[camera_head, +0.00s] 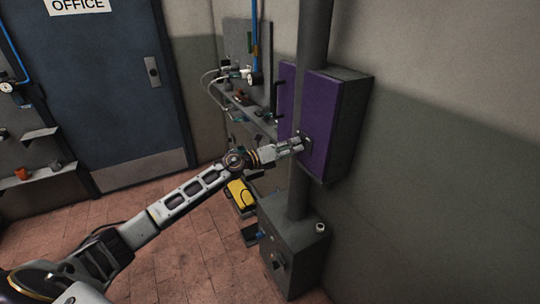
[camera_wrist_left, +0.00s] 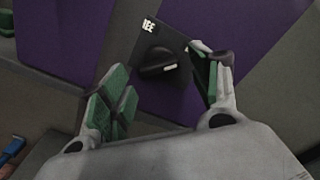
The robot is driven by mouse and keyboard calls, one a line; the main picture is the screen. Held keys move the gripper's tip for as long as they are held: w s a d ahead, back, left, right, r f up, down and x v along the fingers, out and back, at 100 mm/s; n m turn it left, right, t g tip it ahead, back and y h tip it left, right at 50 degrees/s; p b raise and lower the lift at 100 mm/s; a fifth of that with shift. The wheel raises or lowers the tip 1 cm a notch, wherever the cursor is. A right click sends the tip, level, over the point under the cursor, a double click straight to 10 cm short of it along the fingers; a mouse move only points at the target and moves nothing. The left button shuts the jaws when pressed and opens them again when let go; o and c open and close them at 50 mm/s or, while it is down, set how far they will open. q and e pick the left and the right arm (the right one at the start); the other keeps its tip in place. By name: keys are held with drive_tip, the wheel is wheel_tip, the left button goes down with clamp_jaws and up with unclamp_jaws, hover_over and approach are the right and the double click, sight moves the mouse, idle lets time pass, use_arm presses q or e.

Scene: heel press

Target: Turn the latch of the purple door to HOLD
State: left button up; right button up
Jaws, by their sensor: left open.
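The purple door (camera_head: 334,118) is on the front of a grey wall cabinet, partly hidden by a grey vertical pipe. In the left wrist view the purple door (camera_wrist_left: 245,45) carries a dark plate with the black latch knob (camera_wrist_left: 157,63) on it. The knob has a pale mark, and only the letters "EE" show clearly at the plate's upper edge. My left gripper (camera_head: 299,145) reaches the lower part of the door. It also shows in the left wrist view (camera_wrist_left: 168,88), open, with the knob between and beyond its green-padded fingers. I cannot tell whether a finger touches the plate.
A grey pipe (camera_head: 311,45) runs vertically in front of the cabinet, close to my left gripper. A grey box (camera_head: 292,245) stands below. A yellow object (camera_head: 240,194) lies behind my arm. A shelf (camera_head: 243,112) with small items is at the back.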

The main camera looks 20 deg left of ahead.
use_arm(q)
drive_tip(key=v, duration=1.1)
drive_tip(key=shift+s, duration=0.15)
idle(0.5)
drive_tip(key=shift+a, duration=0.1)
idle(1.0)
